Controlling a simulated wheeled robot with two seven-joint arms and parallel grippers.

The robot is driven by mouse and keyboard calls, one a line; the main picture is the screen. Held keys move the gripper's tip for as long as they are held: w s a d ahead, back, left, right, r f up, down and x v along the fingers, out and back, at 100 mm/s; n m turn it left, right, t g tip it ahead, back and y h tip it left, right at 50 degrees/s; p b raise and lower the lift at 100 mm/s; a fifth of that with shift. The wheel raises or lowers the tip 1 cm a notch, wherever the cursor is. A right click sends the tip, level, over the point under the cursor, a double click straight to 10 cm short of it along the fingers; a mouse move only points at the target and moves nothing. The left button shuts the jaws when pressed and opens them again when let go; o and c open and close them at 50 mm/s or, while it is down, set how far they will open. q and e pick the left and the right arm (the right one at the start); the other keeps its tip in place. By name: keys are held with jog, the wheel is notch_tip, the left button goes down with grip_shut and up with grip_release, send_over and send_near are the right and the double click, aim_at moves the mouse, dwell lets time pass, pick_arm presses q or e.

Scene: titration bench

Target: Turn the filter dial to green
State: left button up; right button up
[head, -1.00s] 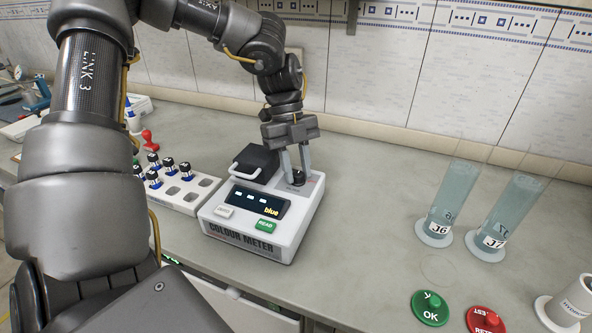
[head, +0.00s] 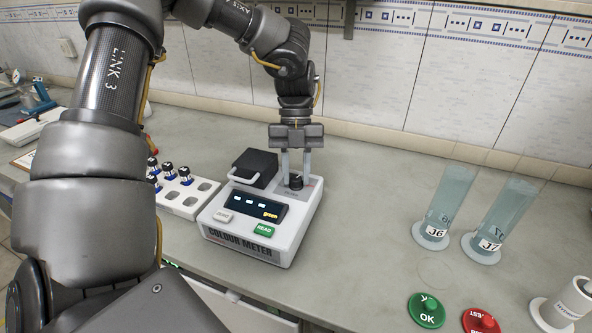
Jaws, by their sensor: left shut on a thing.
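The colour meter (head: 262,250) is a white box on the bench with a dark lidded block, a display and buttons. Its black filter dial (head: 295,184) is at the back right of the top. My left gripper (head: 296,176) points down from above and is shut on the dial, one finger at each side. The display (head: 255,207) shows small yellow text at its lower right that looks like "green", though it is blurred. My right gripper is not in view.
A white rack (head: 185,202) with several dark-capped vials stands left of the meter. Two blue-tinted cylinders (head: 447,205) (head: 507,215) stand to the right. A green OK button (head: 427,309) and a red button (head: 480,320) are at the front right. The bench between is clear.

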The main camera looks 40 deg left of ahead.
aim_at(297, 177)
pick_arm(q)
jog(key=o, duration=1)
jog(key=shift+r, duration=0.1)
jog(key=shift+w+a+r, duration=0.1)
jog(key=shift+w+r, duration=0.05)
jog(key=shift+r, duration=0.15)
jog(key=v, duration=0.3)
jog(key=shift+p, duration=0.4)
jog(key=shift+p+v, duration=1.6)
jog(key=shift+v, duration=1.8)
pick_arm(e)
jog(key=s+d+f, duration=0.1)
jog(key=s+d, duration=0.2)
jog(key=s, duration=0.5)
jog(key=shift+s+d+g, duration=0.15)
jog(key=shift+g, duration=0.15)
